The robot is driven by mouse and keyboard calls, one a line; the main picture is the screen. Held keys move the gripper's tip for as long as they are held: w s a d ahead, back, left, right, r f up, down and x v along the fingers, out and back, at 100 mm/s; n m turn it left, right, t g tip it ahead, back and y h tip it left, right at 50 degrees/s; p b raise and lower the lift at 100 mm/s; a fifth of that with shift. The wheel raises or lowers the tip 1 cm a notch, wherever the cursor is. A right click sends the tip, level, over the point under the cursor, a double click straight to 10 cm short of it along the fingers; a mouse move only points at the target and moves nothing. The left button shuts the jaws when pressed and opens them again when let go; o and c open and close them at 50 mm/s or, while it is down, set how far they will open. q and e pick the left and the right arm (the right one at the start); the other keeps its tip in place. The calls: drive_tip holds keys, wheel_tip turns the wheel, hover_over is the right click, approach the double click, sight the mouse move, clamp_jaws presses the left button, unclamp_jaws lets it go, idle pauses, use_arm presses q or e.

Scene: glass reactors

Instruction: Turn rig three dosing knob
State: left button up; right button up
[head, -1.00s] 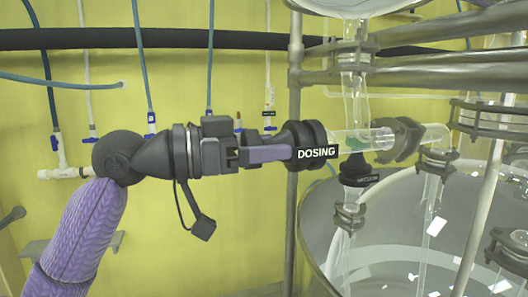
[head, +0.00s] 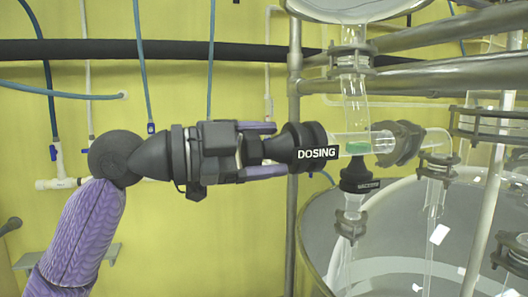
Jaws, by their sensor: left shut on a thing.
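The black dosing knob (head: 303,146) with its white-lettered DOSING label (head: 318,153) sits at the left end of a horizontal clear glass tube (head: 348,144). My left gripper (head: 270,150) comes in from the left, level with the knob. Its two purple fingers lie one above and one below the knob's black stem, and it is shut on the knob. A green piece (head: 371,143) shows inside the glass by the tube junction. My right gripper is not in the head view.
A large glass vessel (head: 310,215) stands below right. Metal frame pipes (head: 440,77) cross the upper right, and an upright post (head: 293,95) stands just behind the knob. A second black fitting (head: 359,176) hangs under the junction. Hoses run along the yellow wall at left.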

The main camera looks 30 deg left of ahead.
use_arm(q)
drive_tip(key=shift+f+m, duration=0.15)
drive_tip(key=shift+m, duration=0.45)
drive_tip(key=o, duration=1.2)
drive_tip(key=shift+c, duration=0.2)
drive_tip(key=b+v, duration=0.5)
drive_tip(key=v, duration=0.5)
drive_tip(key=shift+w, duration=0.1)
